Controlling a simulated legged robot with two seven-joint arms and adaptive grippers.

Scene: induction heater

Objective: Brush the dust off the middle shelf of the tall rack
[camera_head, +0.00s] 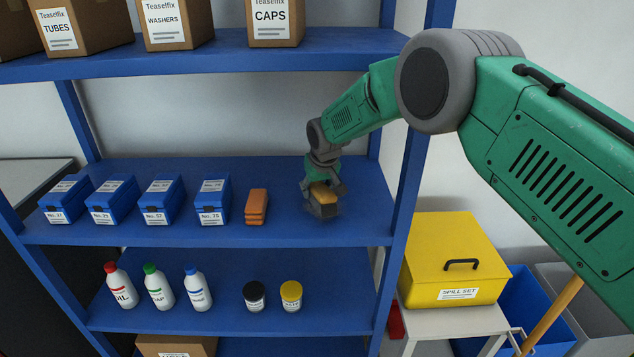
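The tall rack is blue, and its middle shelf (285,178) spans the centre of the head view. My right gripper (324,188) is over the right part of this shelf, shut on a brush (323,196) with a tan top and a dark lower part. The brush is at the shelf surface or just above it; I cannot tell if it touches. A faint greyish patch, perhaps dust, shows around the brush. The gripper partly hides the brush. My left gripper is not in view.
Several blue bins (163,200) and an orange-brown stack (256,206) stand on the middle shelf's left and centre. Cardboard boxes (177,25) sit on the shelf above. Bottles (158,287) and jars (291,296) stand below. A yellow box (455,255) is right of the rack.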

